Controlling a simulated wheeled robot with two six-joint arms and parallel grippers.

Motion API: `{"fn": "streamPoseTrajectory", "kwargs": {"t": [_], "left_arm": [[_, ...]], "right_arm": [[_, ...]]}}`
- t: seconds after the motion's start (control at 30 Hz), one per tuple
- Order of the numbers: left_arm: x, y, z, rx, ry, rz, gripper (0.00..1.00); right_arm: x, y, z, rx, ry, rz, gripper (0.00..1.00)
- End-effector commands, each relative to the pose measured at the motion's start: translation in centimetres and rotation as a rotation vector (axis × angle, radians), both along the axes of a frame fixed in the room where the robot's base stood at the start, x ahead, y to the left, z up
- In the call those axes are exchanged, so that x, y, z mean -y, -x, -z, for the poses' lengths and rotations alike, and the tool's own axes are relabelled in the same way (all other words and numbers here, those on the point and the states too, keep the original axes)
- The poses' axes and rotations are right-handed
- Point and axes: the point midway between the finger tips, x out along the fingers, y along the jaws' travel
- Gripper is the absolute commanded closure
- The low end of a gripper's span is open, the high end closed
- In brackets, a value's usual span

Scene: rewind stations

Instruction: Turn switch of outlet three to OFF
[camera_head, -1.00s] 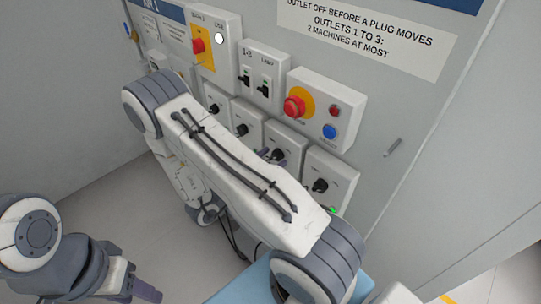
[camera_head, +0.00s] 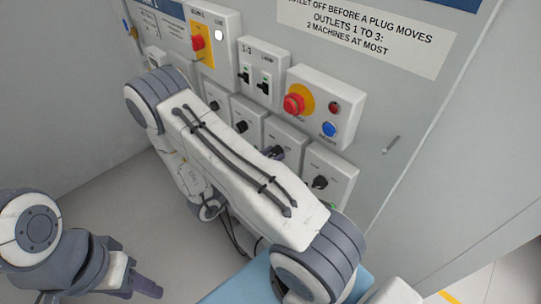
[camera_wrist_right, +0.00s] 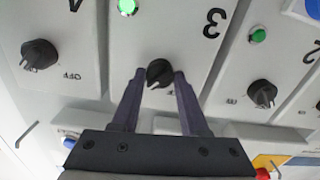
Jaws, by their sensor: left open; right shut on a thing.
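The switch of outlet three (camera_wrist_right: 158,73) is a black rotary knob on a white box marked 3 in the right wrist view. A green lamp (camera_wrist_right: 127,7) on that box glows. My right gripper (camera_wrist_right: 160,74) is shut on this knob, one purple finger on each side. The knob's white mark points down and left in that view; the label under it is partly hidden. In the head view my right gripper (camera_head: 276,153) is mostly hidden behind my forearm, at the outlet three box (camera_head: 287,135). My left gripper (camera_head: 135,283) is open and empty, low at the left.
The outlet four knob (camera_wrist_right: 38,54) and outlet two knob (camera_wrist_right: 262,93) sit on either side. Above the row are a red emergency button (camera_head: 294,104), a blue button (camera_head: 329,129) and a box with two black toggles (camera_head: 262,72). The floor at left is clear.

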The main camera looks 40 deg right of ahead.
Motion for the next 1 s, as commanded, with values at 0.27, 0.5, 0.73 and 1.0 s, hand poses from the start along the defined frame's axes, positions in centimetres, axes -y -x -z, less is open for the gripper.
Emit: {"fn": "streamPoseTrajectory", "kwargs": {"t": [0.27,0.5,0.73,1.0], "left_arm": [[0.0,0.0,-0.8,0.0,0.0,0.001,0.5],[0.0,0.0,-1.5,0.0,0.0,0.002,0.5],[0.0,0.0,-2.1,0.0,0.0,0.004,0.5],[0.0,0.0,-2.8,0.0,0.0,0.005,0.5]], "right_arm": [[0.0,0.0,-0.2,-0.221,0.017,-0.001,1.0],[0.0,-0.1,-0.2,-0.449,0.035,-0.001,1.0],[0.0,-0.1,-0.1,-0.668,0.053,-0.001,1.0],[-0.1,-0.1,-0.1,-0.922,0.073,-0.001,1.0]]}}
